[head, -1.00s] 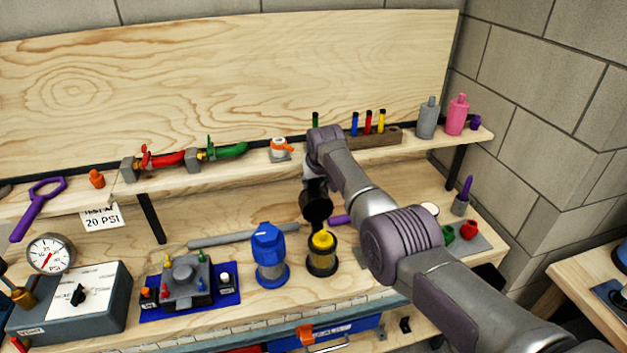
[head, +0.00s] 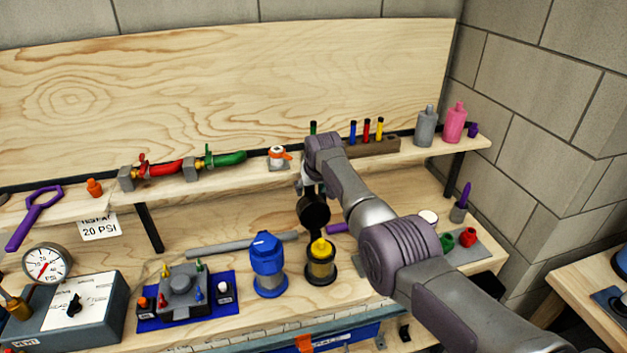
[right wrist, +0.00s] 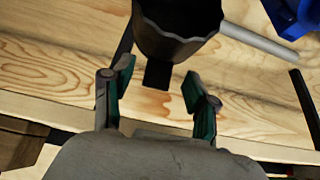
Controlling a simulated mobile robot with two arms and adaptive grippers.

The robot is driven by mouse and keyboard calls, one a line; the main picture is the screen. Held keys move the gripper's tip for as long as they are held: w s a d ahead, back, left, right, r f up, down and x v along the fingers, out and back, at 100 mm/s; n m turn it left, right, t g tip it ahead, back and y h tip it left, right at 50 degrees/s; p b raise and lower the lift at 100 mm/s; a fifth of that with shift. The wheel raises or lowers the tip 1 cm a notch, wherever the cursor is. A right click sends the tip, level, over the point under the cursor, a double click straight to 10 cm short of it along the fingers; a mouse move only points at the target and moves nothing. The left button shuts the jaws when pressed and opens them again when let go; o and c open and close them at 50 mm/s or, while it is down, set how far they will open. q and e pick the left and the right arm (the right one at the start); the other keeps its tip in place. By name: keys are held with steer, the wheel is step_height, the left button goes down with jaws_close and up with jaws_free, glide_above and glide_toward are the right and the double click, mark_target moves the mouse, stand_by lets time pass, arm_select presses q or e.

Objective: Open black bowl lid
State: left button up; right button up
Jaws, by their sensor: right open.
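The black bowl lid (head: 313,212) is a dark cup shape just above the yellow-topped filter (head: 320,252) in its black base on the bench. In the right wrist view the lid (right wrist: 176,32) shows its faceted rim, with a dark tab below it. My right gripper (head: 309,183) is behind and above the lid in the head view, partly hidden by its wrist. In the right wrist view its fingers (right wrist: 157,78) are apart, on either side of the tab. Contact cannot be told. My left gripper is not in view.
A blue filter (head: 268,265) stands close left of the yellow-topped one. A grey rod (head: 225,246) lies behind it. A shelf above holds valves, an orange-white part (head: 279,157) and a pen block (head: 373,146). A grey control box (head: 70,312) is at left.

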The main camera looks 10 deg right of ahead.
steer(key=v, duration=1.1)
steer(key=shift+s+r, duration=0.2)
steer(key=shift+r, duration=0.15)
